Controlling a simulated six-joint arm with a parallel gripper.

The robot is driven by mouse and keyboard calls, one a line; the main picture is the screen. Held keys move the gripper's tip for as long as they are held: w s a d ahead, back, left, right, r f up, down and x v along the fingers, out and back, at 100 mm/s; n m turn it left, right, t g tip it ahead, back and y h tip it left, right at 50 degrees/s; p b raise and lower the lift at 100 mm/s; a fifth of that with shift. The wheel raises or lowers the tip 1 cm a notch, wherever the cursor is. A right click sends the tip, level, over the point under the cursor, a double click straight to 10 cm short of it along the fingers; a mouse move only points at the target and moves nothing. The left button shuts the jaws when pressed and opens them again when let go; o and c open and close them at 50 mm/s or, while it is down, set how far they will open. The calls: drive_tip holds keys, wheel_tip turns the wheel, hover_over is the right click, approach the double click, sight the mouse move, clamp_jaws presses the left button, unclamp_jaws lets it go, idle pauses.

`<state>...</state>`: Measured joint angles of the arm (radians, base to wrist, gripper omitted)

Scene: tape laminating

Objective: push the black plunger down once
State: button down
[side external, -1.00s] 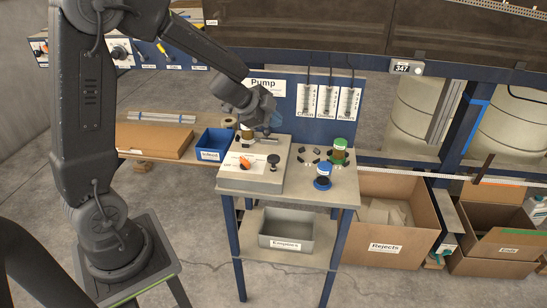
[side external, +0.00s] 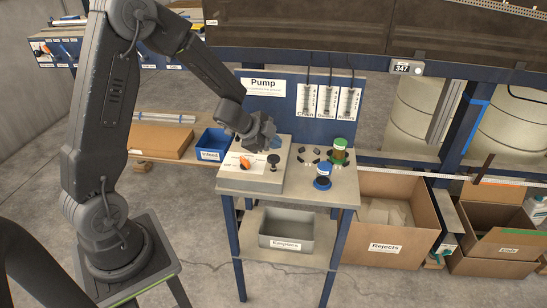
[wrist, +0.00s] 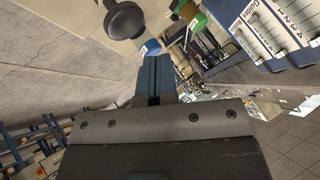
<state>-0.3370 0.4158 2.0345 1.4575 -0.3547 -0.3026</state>
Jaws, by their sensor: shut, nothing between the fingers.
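The black plunger (side external: 274,160) stands upright on the grey pump box (side external: 245,180), near its right side. In the wrist view the plunger's round black knob (wrist: 125,19) shows at the top, beyond and left of the fingertips. My gripper (side external: 275,143) is shut and empty. It is above the pump box, just behind the plunger in the side view and apart from it. In the wrist view the blue fingers (wrist: 153,78) are together. My gripper hides the back part of the box.
An orange knob (side external: 244,163) sits on the box left of the plunger. The blue Pump panel (side external: 285,120) rises behind. The bench front corner is clear.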

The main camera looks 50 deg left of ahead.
sight(275, 158)
drive_tip(key=shift+f, duration=0.8)
drive_tip(key=shift+f, duration=0.1)
idle(1.4)
drive_tip(key=shift+f, duration=0.3)
drive_tip(key=shift+f, duration=1.35)
idle(1.1)
drive_tip(key=shift+r, duration=1.8)
drive_tip(key=shift+r, duration=2.5)
